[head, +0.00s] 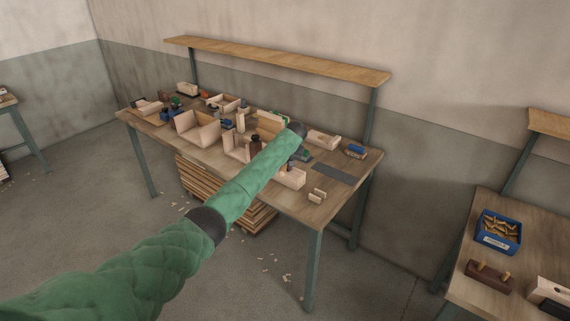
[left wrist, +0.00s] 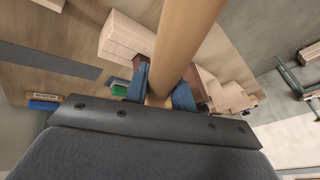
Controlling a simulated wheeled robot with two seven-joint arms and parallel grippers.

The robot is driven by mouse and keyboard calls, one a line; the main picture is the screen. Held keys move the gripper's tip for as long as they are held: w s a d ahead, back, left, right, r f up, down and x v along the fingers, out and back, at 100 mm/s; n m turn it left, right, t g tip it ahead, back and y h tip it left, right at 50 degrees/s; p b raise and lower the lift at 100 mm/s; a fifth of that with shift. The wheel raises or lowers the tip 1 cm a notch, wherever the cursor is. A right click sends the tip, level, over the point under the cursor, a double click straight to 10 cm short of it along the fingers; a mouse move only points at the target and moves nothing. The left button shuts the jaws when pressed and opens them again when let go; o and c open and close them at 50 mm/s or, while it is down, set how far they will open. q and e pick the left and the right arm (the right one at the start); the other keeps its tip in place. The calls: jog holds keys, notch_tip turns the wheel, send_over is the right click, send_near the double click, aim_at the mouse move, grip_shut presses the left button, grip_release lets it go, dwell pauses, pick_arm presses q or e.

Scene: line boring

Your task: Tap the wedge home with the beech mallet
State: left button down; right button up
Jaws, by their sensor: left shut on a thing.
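My left gripper (left wrist: 160,93) has its blue fingers shut around a thick, round, tan wooden handle (left wrist: 186,40) in the left wrist view, likely the beech mallet's. The handle runs out of the top of that view, and I cannot make out a mallet head. In the head view my left gripper (head: 299,150) is over the right half of the workbench (head: 345,172), mostly hidden behind my green-sleeved arm. Pale wooden blocks (left wrist: 125,38) lie beyond the fingers in the left wrist view. I cannot tell which piece is the wedge. My right gripper is not in view.
Pale wooden pieces (head: 197,128) and small tools crowd the workbench's left and middle. A grey mat (head: 332,174) and a blue-and-wood tool (head: 355,151) lie at its right end. A shelf (head: 280,62) runs above. A blue bin (head: 498,232) stands on another bench.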

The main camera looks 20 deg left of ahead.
pick_arm(q)
jog(key=shift+r, duration=0.5)
jog(key=shift+w, duration=0.1)
jog(key=shift+r, duration=3)
